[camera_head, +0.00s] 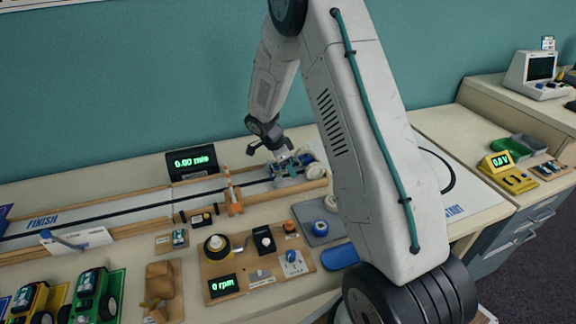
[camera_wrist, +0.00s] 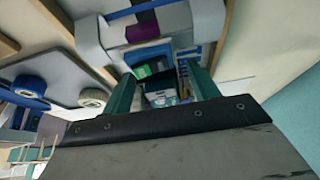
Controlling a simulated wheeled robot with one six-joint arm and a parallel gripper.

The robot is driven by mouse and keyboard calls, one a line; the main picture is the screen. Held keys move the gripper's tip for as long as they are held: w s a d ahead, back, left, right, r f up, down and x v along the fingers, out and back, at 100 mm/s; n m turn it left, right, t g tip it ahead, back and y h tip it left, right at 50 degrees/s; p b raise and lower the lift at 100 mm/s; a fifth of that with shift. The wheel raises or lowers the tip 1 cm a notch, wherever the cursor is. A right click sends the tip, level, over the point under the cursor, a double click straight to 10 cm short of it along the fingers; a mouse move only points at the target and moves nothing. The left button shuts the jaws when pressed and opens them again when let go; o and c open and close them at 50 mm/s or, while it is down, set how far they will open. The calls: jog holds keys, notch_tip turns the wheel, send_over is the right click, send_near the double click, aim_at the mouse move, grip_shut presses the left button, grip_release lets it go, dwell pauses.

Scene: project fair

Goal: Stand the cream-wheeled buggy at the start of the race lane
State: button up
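My gripper (camera_head: 284,158) is low over the race lane (camera_head: 130,210), right of the traffic cone. In the wrist view its two teal fingers (camera_wrist: 160,85) are apart, on either side of a small blue, green and white assembly (camera_wrist: 155,68); I cannot tell if they touch it. Cream wheels (camera_wrist: 92,97) and blue parts (camera_wrist: 28,82) also show left in the wrist view.
An orange-white cone (camera_head: 232,190) and a timer display (camera_head: 191,162) stand by the lane. A wooden board with an rpm readout (camera_head: 223,286), a grey mat (camera_head: 310,240) and a blue tray (camera_head: 339,256) lie in front.

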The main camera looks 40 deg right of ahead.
jog(key=shift+w+a+r, duration=0.1)
jog(key=shift+a, duration=0.05)
jog(key=v, duration=0.7)
jog(key=shift+a+r, duration=0.1)
jog(key=shift+r, duration=0.15)
jog(key=shift+n, duration=0.8)
jog(key=s+a+r+n+t+y, duration=0.1)
jog(key=s+a+r+n, duration=0.4)
jog(key=s, duration=0.7)
jog(key=s+a+r+n+y, duration=0.2)
jog(key=s+a+r+n, duration=0.3)
jog(key=s+r+n, duration=0.3)
jog(key=s+a+r+n+t+y, duration=0.1)
jog(key=s+a+r+n, duration=0.5)
jog(key=s, duration=0.9)
notch_tip(320, 180, up, 3)
jog(key=shift+s+f+n+t, duration=0.15)
jog(key=shift+s+n+t, duration=0.15)
jog(key=shift+s, duration=0.1)
